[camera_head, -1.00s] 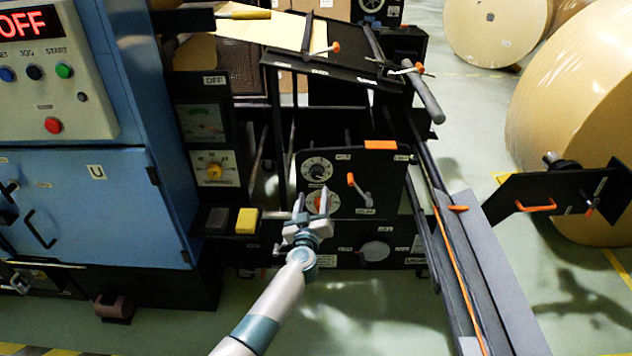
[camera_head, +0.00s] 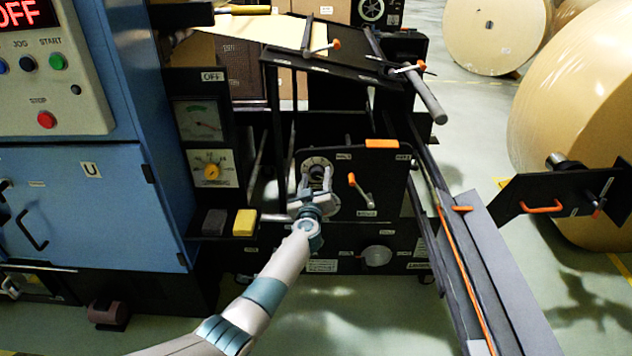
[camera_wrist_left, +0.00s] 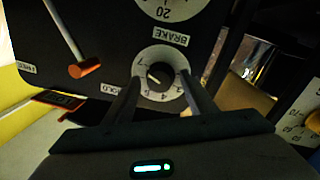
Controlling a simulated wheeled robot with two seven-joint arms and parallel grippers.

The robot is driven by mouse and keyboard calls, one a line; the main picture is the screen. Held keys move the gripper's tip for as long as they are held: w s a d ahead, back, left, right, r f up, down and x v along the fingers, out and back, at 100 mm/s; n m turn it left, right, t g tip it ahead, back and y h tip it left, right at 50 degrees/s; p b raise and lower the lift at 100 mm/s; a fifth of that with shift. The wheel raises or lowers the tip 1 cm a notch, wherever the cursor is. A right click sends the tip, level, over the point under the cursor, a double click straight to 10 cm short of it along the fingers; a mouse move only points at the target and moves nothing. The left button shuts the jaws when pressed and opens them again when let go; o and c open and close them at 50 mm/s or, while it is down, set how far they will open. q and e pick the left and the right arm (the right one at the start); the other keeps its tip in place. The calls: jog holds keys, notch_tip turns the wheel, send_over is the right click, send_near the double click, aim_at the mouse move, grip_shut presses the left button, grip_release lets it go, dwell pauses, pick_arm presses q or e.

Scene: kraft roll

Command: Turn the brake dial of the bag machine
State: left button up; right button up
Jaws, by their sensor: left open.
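The brake dial (camera_wrist_left: 160,73) shows in the left wrist view as a white numbered plate with a dark round knob, under a BRAKE label. My left gripper (camera_wrist_left: 161,80) is open, with one finger on each side of the knob. Whether the fingers touch the knob I cannot tell. My right gripper is not in view.
An orange-tipped lever (camera_head: 360,190) is just right of the gripper. A yellow block (camera_head: 244,222) lies on a ledge to the left. A long grey rail (camera_head: 500,270) runs on the right.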

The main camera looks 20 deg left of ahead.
pick_arm(q)
jog(key=shift+w, duration=0.15)
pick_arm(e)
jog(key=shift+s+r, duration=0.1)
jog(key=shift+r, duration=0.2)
pick_arm(q)
jog(key=c, duration=1)
